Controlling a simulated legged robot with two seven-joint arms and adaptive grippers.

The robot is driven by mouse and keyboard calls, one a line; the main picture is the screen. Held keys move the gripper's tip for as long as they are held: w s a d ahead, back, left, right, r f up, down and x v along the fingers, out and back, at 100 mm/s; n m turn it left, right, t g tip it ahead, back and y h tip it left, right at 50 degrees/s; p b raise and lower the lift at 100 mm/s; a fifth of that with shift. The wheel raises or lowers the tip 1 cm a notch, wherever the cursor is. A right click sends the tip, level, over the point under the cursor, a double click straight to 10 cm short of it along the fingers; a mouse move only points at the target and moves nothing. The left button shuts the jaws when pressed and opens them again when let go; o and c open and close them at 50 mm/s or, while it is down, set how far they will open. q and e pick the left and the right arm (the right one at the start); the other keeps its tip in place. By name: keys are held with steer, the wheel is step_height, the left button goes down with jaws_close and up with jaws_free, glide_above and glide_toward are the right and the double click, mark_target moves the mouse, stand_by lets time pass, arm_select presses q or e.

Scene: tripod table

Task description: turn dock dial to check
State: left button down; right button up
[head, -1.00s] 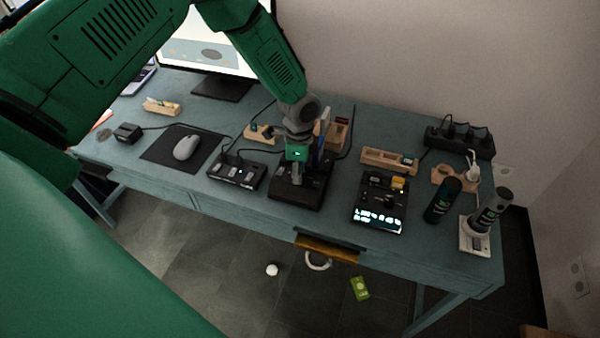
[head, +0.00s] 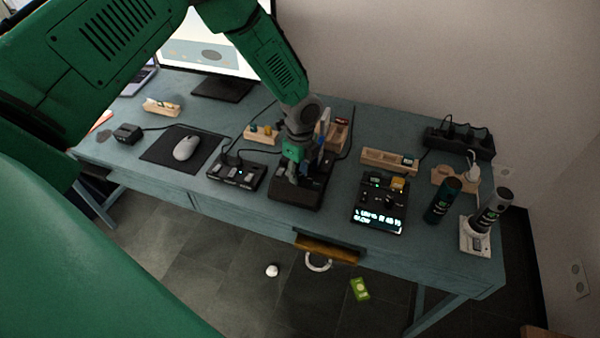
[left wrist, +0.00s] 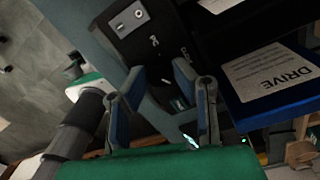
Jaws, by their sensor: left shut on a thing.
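The black dock (head: 314,195) sits near the middle of the desk, with a blue drive (left wrist: 275,92) labelled "DRIVE" standing in it. In the left wrist view the dock's dark top (left wrist: 140,35) carries white markings and a silver round part (left wrist: 138,13). My left gripper (head: 292,178) reaches down onto the front of the dock. Its two blue-padded fingers (left wrist: 160,82) are at the dock's top face, shut on the dial. The dial itself is mostly hidden by the fingers, so its setting cannot be read. My right gripper is out of view.
Left of the dock are a switch box (head: 238,172) and a mouse (head: 186,148) on a dark mat. To the right are a lit display box (head: 380,205), a dark cylinder (head: 443,200) and a grey cylinder (head: 490,212). Wooden holders and a power strip (head: 460,138) stand behind.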

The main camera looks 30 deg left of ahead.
mark_target(299, 173)
arm_select(q)
steer(key=shift+w+a+r, duration=0.15)
steer(key=shift+w+a, duration=0.05)
steer(key=shift+w, duration=0.05)
steer(key=c, duration=1.3)
jaws_free()
steer(key=shift+s, duration=0.1)
steer(key=shift+r, duration=0.1)
steer(key=r, duration=0.7)
steer(key=shift+w+r, duration=0.2)
steer(key=shift+r, duration=0.05)
